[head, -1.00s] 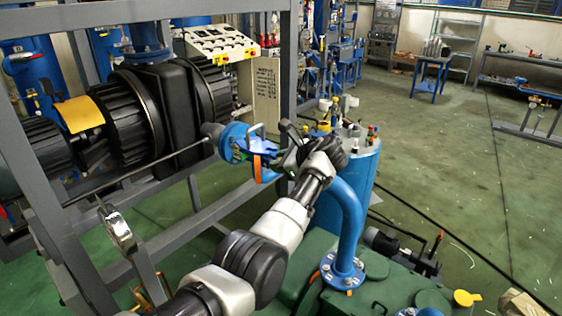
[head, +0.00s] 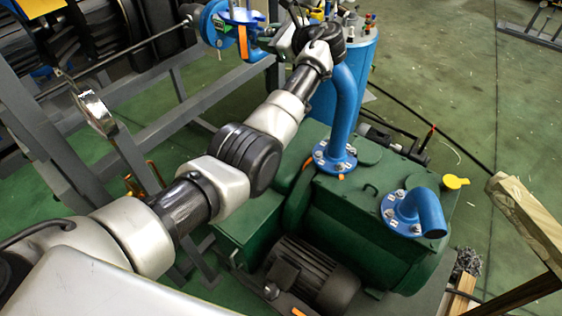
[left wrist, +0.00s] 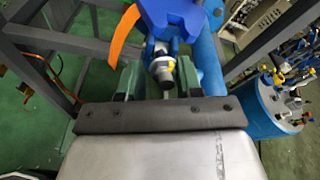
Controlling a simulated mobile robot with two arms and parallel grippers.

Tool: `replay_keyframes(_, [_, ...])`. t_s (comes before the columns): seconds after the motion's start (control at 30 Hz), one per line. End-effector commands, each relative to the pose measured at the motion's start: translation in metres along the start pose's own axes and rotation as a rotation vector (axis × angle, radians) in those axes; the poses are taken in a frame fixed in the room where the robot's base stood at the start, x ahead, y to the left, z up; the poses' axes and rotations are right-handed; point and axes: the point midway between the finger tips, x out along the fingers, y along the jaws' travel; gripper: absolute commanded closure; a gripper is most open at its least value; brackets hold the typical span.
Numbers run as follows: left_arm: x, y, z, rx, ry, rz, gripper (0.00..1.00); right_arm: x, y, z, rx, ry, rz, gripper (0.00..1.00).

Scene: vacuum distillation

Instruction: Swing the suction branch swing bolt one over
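The swing bolt (left wrist: 163,70), with a metal nut and a dark end, shows in the left wrist view below a blue clamp piece (left wrist: 175,22). My left gripper (left wrist: 158,77) has its two green fingers apart, one on each side of the bolt, with gaps visible on both sides. In the head view my left gripper (head: 284,36) is near the top, just right of the blue suction branch flange (head: 222,26). The bolt itself cannot be made out there behind the gripper and arm. My right gripper is not in view.
A blue bent pipe (head: 345,105) rises from the green pump (head: 360,215) close to my wrist. A blue tank (head: 365,65) stands behind it. Open green floor lies at the upper right.

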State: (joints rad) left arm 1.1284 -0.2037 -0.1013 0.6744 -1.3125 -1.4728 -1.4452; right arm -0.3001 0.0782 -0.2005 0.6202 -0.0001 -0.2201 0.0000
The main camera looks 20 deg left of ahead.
Motion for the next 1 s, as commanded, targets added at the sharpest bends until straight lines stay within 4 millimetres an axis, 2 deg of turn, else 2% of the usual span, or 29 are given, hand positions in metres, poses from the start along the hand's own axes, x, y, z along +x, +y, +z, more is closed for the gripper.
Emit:
replay_keyframes(0.03, [0.002,0.004,-0.010,0.001,-0.033,-0.015,0.65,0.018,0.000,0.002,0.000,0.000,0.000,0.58])
replay_keyframes(0.3, [0.001,0.007,-0.017,0.007,-0.215,-0.090,0.65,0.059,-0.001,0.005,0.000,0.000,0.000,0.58])
replay_keyframes(0.37, [-0.015,0.005,-0.015,0.007,-0.206,-0.089,0.65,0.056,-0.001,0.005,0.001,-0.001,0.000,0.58])
replay_keyframes(0.83, [-0.107,0.014,-0.034,0.006,-0.203,-0.087,0.65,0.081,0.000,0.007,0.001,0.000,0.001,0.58])
replay_keyframes(1.0, [-0.088,0.026,-0.063,-0.009,-0.135,-0.087,0.65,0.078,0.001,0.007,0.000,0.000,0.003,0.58])
